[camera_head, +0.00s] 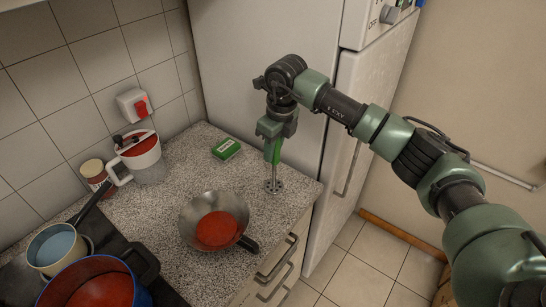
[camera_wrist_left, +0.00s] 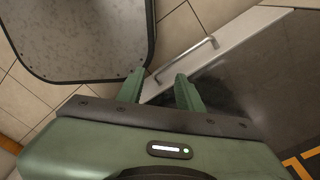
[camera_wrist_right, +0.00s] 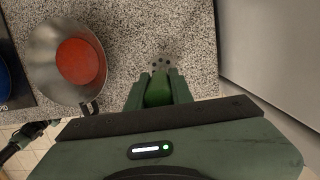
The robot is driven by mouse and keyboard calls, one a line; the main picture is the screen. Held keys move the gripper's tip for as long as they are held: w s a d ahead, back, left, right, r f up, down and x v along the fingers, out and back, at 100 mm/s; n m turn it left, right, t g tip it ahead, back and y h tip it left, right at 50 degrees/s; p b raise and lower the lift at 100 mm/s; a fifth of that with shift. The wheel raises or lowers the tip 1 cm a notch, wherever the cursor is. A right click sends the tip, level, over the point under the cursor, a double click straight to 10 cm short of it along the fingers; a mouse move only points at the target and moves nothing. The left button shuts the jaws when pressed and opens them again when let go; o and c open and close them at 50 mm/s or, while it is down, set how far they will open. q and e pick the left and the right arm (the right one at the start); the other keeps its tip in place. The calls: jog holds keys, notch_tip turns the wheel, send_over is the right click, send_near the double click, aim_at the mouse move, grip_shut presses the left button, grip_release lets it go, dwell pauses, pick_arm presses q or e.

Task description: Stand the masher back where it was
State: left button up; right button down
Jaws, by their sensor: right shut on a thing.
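The masher has a green handle (camera_head: 273,150) and a round perforated metal head (camera_head: 274,186). It is upright over the right part of the speckled counter, beside the fridge. Its head appears at the counter top, but I cannot tell if it touches. My right gripper (camera_head: 271,134) points down and is shut on the handle. In the right wrist view the green handle (camera_wrist_right: 158,92) sits between the fingers, with the holed head (camera_wrist_right: 164,62) beyond it. My left gripper (camera_wrist_left: 162,77) is open and empty, away from the counter, and is outside the head view.
A metal pan (camera_head: 190,213) with red contents is left of the masher. A green box (camera_head: 226,148) lies behind. A white pot (camera_head: 143,160), a jar (camera_head: 94,172), a cream saucepan (camera_head: 45,265) and a blue pot (camera_head: 132,283) are left. The fridge (camera_head: 270,60) bounds the right.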

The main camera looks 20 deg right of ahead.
notch_tip(320, 180, down, 4)
jog(key=shift+r+p, duration=0.2)
jog(key=shift+p, duration=0.45)
jog(key=shift+f, duration=0.25)
jog(key=shift+f, duration=0.2)
jog(key=c, duration=1.2)
grip_release()
jog(key=shift+c, duration=0.2)
jog(key=shift+r, duration=0.1)
